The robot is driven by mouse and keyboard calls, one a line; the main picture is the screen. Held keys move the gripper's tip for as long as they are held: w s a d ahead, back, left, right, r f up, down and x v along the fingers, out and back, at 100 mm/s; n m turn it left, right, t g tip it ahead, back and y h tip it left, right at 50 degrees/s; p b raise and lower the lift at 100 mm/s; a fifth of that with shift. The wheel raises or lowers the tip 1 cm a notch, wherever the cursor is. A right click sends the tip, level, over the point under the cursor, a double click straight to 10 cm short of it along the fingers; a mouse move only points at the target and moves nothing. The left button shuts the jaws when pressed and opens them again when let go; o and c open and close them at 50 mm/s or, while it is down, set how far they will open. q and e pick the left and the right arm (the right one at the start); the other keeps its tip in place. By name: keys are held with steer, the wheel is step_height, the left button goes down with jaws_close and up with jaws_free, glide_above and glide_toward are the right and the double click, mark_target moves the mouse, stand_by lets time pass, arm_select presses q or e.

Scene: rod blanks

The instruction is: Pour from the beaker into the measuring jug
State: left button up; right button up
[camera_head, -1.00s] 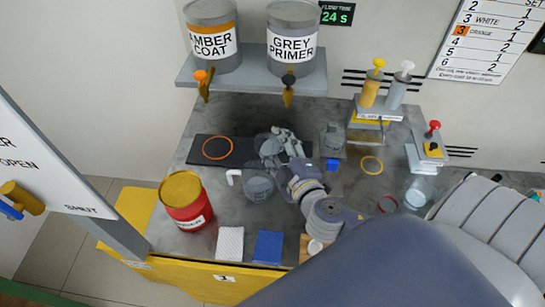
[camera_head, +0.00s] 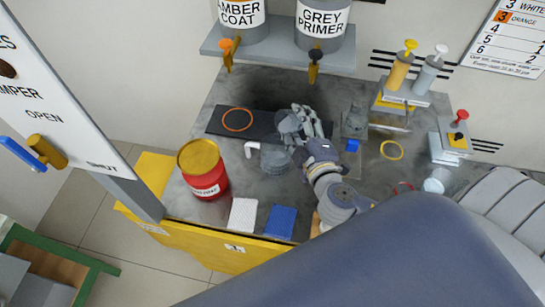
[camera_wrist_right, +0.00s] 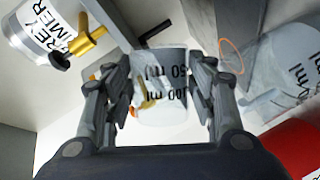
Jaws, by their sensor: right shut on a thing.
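My right gripper (camera_head: 307,124) is shut on a clear beaker (camera_head: 287,124), held above the counter. In the right wrist view, the beaker (camera_wrist_right: 160,90) with black ml marks sits between the two fingers of the gripper (camera_wrist_right: 163,92). The clear measuring jug (camera_head: 276,161) stands on the counter, just in front of the held beaker, with a white handle on its left. It also shows at the right of the wrist view (camera_wrist_right: 285,85). I cannot tell the beaker's exact tilt or see any stream of liquid. My left gripper is not in view.
A red can (camera_head: 207,182) with a yellow lid stands left of the jug. A white pad (camera_head: 243,214) and a blue pad (camera_head: 281,221) lie at the front edge. A dark mat (camera_head: 221,126) with an orange ring lies behind. A shelf (camera_head: 270,47) with two paint tanks overhangs the back.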

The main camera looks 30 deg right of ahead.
steer(key=shift+f, duration=0.1)
stand_by(0.4)
steer(key=shift+a+f+n+t+h+b, duration=0.2)
steer(key=shift+n+t+h+b, duration=0.2)
steer(key=shift+n+b, duration=0.65)
stand_by(1.4)
steer(key=shift+a+f+n+t+b, duration=0.15)
steer(key=shift+f+n+t+b, duration=0.05)
steer(key=shift+n+b, duration=0.4)
steer(key=shift+a+f+n+t+b, duration=0.1)
steer(key=shift+f+n+t+b, duration=0.1)
steer(key=shift+n+b, duration=0.3)
stand_by(1.4)
steer(key=shift+a+r+n, duration=0.15)
steer(key=shift+r+n, duration=0.05)
steer(key=shift+n, duration=0.35)
stand_by(1.9)
